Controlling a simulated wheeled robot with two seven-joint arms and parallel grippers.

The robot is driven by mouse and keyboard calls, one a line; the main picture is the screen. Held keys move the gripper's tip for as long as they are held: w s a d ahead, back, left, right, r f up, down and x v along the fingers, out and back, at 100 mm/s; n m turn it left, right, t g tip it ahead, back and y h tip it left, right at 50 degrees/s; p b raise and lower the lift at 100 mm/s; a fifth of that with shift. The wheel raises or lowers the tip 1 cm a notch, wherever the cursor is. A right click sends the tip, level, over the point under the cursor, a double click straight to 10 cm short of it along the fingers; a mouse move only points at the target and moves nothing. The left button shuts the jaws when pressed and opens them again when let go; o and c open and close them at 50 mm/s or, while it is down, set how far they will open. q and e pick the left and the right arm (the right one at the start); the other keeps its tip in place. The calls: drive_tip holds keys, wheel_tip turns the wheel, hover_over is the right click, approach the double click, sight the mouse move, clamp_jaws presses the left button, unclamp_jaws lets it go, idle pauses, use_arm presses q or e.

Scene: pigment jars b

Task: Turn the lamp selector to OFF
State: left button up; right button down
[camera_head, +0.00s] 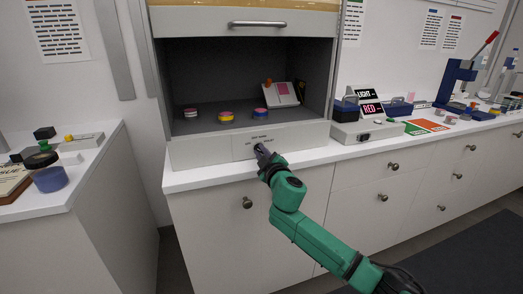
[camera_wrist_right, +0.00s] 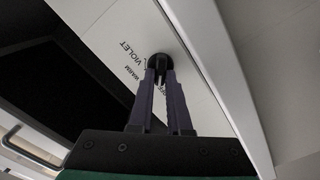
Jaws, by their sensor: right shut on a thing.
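The lamp selector is a round black knob (camera_wrist_right: 160,62) on the pale front panel (camera_head: 200,153) below the open booth. Small printed labels surround it, among them "VIOLET" and "WARM" in the right wrist view; another label is partly covered by the finger. My right gripper (camera_head: 262,150) is at the panel, its fingers shut on the knob; it also shows in the right wrist view (camera_wrist_right: 160,80). The knob's pointer cannot be made out. In the head view the gripper hides the knob. My left gripper is not in view.
Inside the booth (camera_head: 175,85) stand a white-and-red jar (camera_head: 190,112), a yellow-and-pink jar (camera_head: 226,116), a blue-and-pink jar (camera_head: 260,112) and a tilted card (camera_head: 284,94). A box with LIGHT and RED signs (camera_head: 370,108) stands to the right. The left counter holds a dark-lidded jar (camera_head: 47,175).

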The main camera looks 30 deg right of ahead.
drive_tip(key=shift+n+p, duration=0.3)
drive_tip(key=shift+n, duration=0.8)
drive_tip(key=c, duration=0.9)
unclamp_jaws()
drive_tip(key=shift+o, duration=0.2)
drive_tip(key=shift+s+f, duration=0.1)
drive_tip(key=s+a+b, duration=0.1)
drive_tip(key=s+a, duration=0.1)
drive_tip(key=s, duration=1.2)
